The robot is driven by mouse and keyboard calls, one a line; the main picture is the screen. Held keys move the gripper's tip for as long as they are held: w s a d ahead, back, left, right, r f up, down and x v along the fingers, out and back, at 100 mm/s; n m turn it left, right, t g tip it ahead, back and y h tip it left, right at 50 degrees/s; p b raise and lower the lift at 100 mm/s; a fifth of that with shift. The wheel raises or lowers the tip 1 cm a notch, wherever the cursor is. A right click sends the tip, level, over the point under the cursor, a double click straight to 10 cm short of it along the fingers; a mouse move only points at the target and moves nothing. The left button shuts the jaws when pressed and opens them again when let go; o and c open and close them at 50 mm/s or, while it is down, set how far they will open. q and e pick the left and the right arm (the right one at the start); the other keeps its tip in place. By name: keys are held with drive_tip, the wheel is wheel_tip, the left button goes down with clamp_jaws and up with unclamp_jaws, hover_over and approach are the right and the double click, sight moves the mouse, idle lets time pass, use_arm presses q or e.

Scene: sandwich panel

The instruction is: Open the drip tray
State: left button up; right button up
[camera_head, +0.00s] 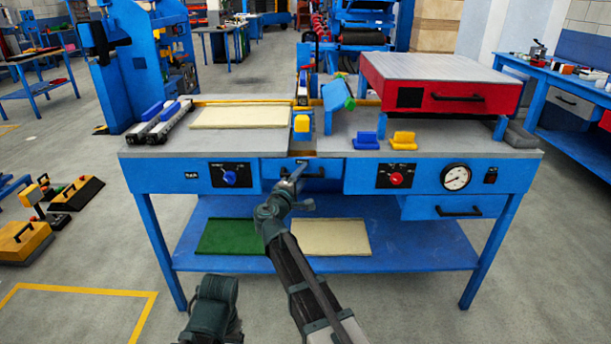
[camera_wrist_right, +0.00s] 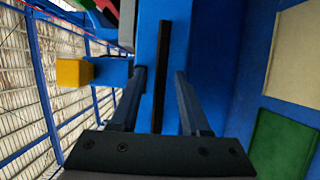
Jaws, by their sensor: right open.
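The drip tray front (camera_head: 270,170) is a blue panel with a black bar handle (camera_head: 315,176), set in the middle of the blue workbench (camera_head: 400,152). It looks flush with the bench front. My right gripper (camera_head: 294,176) is in front of it and partly covers it. In the right wrist view, the black handle (camera_wrist_right: 163,75) stands upright in the picture, between the two spread fingers (camera_wrist_right: 160,110). The fingers are open; whether their tips reach around the handle is hard to tell. My left gripper does not show.
Another blue drawer (camera_head: 430,207) with a black handle hangs at the right, below a gauge (camera_head: 456,177). Black switch panels (camera_head: 230,175) flank the middle. A lower shelf (camera_head: 410,245) holds green and cream sheets. A red box (camera_head: 440,85) stands on top.

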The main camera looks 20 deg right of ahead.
drive_tip(key=shift+c, duration=0.2)
clamp_jaws()
idle(1.1)
